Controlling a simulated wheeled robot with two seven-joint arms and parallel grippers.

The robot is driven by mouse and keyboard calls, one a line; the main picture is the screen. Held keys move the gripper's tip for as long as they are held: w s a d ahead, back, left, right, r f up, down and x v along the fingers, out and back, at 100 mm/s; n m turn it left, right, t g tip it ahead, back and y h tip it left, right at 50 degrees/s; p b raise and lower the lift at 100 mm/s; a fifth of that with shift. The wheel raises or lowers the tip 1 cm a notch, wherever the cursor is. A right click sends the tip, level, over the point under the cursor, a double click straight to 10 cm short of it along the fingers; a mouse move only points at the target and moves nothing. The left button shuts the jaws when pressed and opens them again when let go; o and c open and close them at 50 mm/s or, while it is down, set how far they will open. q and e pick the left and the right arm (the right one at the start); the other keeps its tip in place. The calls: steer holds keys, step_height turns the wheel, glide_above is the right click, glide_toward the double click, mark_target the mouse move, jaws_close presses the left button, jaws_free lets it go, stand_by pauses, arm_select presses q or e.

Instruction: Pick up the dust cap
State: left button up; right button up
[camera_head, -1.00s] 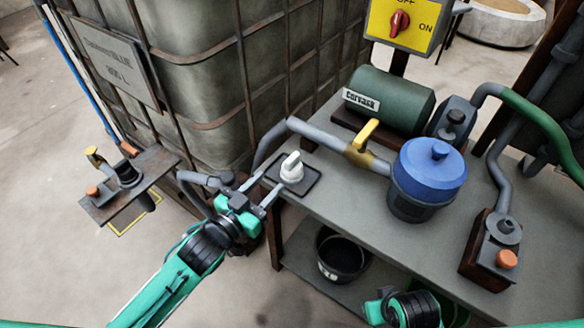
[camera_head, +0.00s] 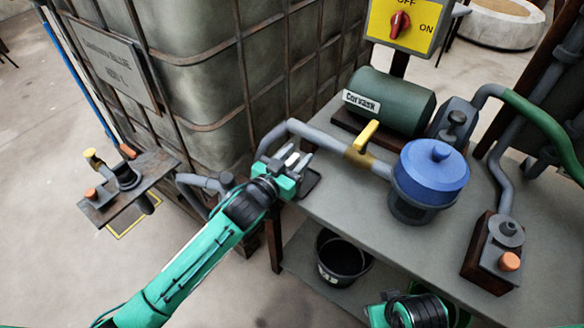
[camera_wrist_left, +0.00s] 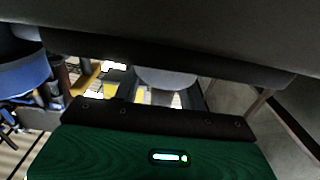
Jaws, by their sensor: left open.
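The dust cap looks to be the white cap (camera_head: 292,158) with a raised grip, above a small dark square pad (camera_head: 309,184) at the table's near left corner. My left gripper (camera_head: 293,161) is open, with its fingers on either side of the cap in the head view. I cannot tell whether they touch it. The gripper hides much of the cap and pad. In the left wrist view a pale rounded shape (camera_wrist_left: 165,77) shows beyond the green gripper body; I cannot tell if it is the cap. Part of my right arm shows at the bottom edge, its fingers not distinguishable.
The grey table (camera_head: 350,215) carries a pipe with a yellow-handled valve (camera_head: 366,137), a blue-lidded pot (camera_head: 431,171) and a green motor (camera_head: 389,100). A black bucket (camera_head: 342,257) stands on the lower shelf. A caged tank (camera_head: 195,90) stands behind left.

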arm_select(q)
steer(key=shift+w, duration=0.1)
jaws_close()
steer(key=shift+r, duration=0.15)
